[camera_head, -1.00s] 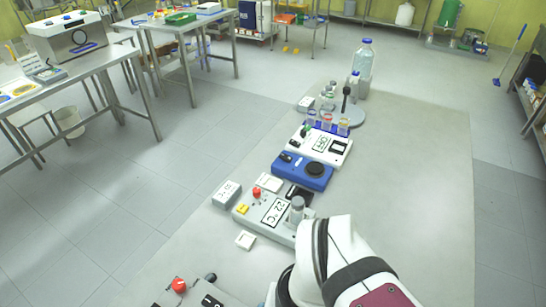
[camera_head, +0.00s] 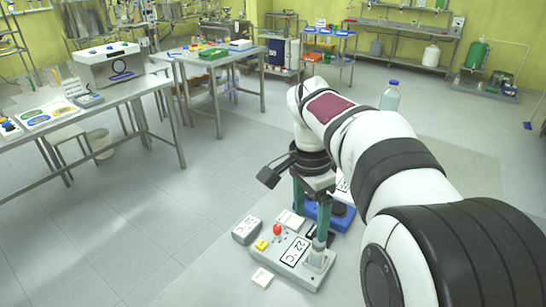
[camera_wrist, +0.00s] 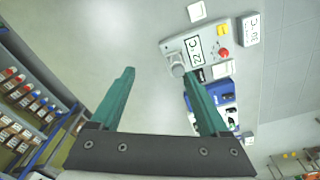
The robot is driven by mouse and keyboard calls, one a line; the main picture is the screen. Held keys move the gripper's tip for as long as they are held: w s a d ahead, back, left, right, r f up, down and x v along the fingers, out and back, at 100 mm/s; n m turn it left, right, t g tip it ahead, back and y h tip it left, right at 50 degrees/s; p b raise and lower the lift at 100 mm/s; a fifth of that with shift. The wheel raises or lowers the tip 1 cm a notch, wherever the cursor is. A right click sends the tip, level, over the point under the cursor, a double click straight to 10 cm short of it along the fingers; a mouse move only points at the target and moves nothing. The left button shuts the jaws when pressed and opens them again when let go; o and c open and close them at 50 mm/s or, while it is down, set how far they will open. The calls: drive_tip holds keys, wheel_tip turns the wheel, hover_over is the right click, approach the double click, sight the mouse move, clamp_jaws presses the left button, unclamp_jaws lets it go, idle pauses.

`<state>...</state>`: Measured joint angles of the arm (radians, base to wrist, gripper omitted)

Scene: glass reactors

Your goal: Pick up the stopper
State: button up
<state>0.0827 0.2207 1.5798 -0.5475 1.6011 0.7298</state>
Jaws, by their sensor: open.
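My gripper (camera_head: 309,233) is open, its two green fingers pointing down by a white and grey device reading 22 °C (camera_head: 283,257). In the wrist view, the space between the fingertips (camera_wrist: 158,73) shows bare table. A grey round-topped cylinder (camera_wrist: 178,70) on that device lies just inside the right fingertip in the picture; I see no contact. In the head view, its lower part (camera_head: 317,258) shows below the right finger. I cannot tell for certain which piece is the stopper.
A red knob (camera_head: 277,229) and a yellow piece (camera_head: 261,245) sit on the device. A small 30 °C box (camera_head: 246,229) stands left of it. A blue device (camera_head: 342,215) is behind, partly hidden by my arm. A clear bottle (camera_head: 390,97) stands farther back.

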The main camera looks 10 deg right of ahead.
sight(319, 246)
drive_tip(key=w+d+f+m+h, duration=0.1)
drive_tip(key=w+d+f+m, duration=0.2)
drive_tip(key=w, duration=0.4)
drive_tip(key=d+f, duration=0.1)
drive_tip(key=f, duration=0.3)
drive_tip(key=d+f, duration=0.1)
drive_tip(key=f, duration=0.9)
drive_tip(key=shift+w+d, duration=0.1)
drive_tip(key=shift+d, duration=0.3)
clamp_jaws()
